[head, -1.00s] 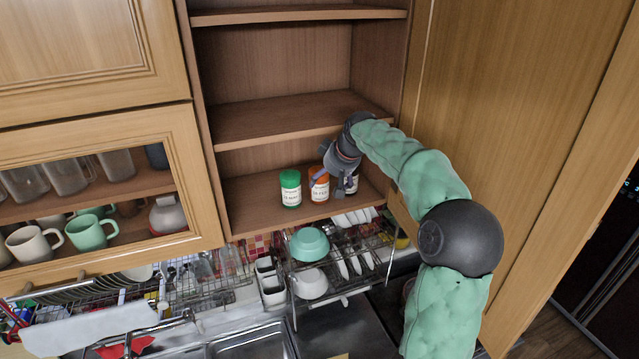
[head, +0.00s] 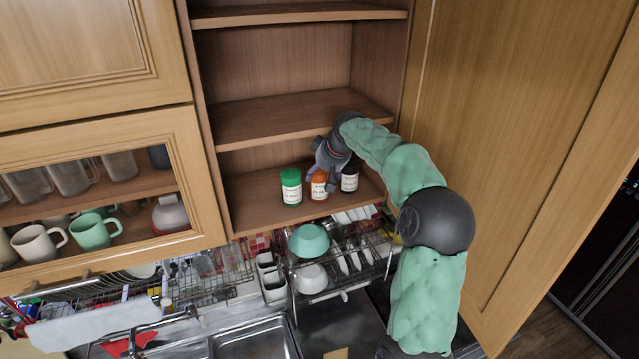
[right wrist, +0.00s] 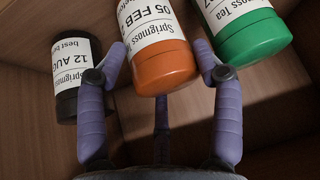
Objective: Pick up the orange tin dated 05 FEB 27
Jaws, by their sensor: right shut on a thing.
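The orange tin (head: 319,188) stands on the lowest visible cabinet shelf, between a green tin (head: 291,188) and a black tin (head: 349,178). In the right wrist view the orange tin (right wrist: 158,45) has a white label reading "Sprigmoss Tea" and "05 FEB 2", with the last digit cut off. My right gripper (right wrist: 160,60) has one finger on each side of it and is shut on it. In the head view my right gripper (head: 322,177) covers part of the tin's upper side. My left gripper is not in view.
The black tin (right wrist: 75,75), labelled "12 AUG", is close to one finger; the green tin (right wrist: 245,35) is close to the other. The shelf above (head: 290,120) is empty. The open cabinet door (head: 500,130) stands right of my arm. A dish rack (head: 345,260) hangs below.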

